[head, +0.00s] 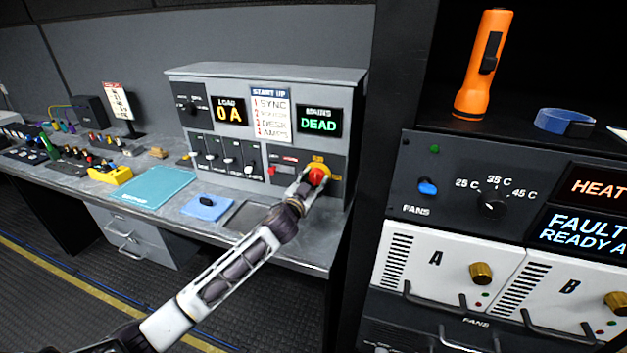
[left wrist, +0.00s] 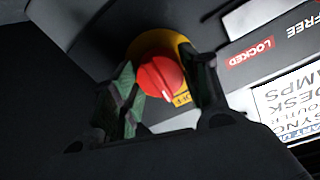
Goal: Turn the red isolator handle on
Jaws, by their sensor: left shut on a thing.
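The red isolator handle (head: 319,176) is a round red knob on a yellow backing plate (head: 320,164), low on the right of the grey start-up panel. My left gripper (head: 309,180) reaches it from the front and is shut on it. In the left wrist view the red handle (left wrist: 161,78) sits between the two fingers of my left gripper (left wrist: 160,95). A pale line on the knob points toward the OFF label (left wrist: 182,99). The MAINS display (head: 319,121) reads DEAD. My right gripper is out of view.
Switches and a LOAD display (head: 229,111) share the panel. A teal mat (head: 158,187) and a blue pad (head: 206,208) lie on the desk. A dark rack with FANS controls (head: 428,187) and an orange torch (head: 484,65) stand at right.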

